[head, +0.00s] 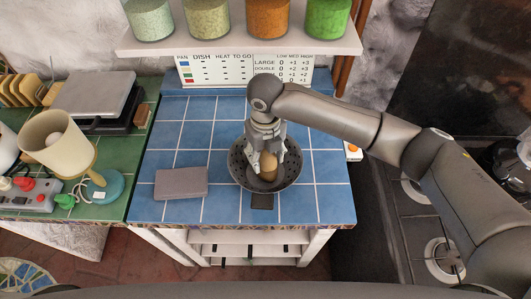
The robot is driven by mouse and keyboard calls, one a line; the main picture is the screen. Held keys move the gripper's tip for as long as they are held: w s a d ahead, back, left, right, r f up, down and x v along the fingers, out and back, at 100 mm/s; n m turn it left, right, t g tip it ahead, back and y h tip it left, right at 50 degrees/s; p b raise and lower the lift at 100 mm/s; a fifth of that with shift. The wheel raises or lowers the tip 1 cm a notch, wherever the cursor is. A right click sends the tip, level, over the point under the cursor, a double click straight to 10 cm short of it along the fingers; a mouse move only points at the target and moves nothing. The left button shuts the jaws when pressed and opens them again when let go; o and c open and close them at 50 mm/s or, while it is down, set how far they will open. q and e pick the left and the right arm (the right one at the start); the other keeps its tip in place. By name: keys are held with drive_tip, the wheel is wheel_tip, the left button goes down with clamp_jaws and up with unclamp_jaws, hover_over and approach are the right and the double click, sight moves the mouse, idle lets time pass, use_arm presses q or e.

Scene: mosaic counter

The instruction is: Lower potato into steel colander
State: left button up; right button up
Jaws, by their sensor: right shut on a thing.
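The potato (268,166) is tan and sits between the fingers of my right gripper (266,160), over the inside of the steel colander. The gripper is shut on it and points down. The steel colander (240,172) is a dark grey, perforated round bowl on the blue tiled counter. I cannot tell whether the potato touches the colander's bottom. My right arm comes in from the right and hides part of the counter behind the colander. My left gripper is not in view.
A grey flat block (181,182) lies left of the colander on the blue tiled counter (215,130). A shelf with several jars (267,17) hangs above the back.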

sight(265, 153)
drive_tip(key=shift+f, duration=0.1)
idle(0.4)
drive_tip(key=o, duration=1.2)
drive_tip(key=shift+c, duration=0.2)
wheel_tip(265, 153, up, 12)
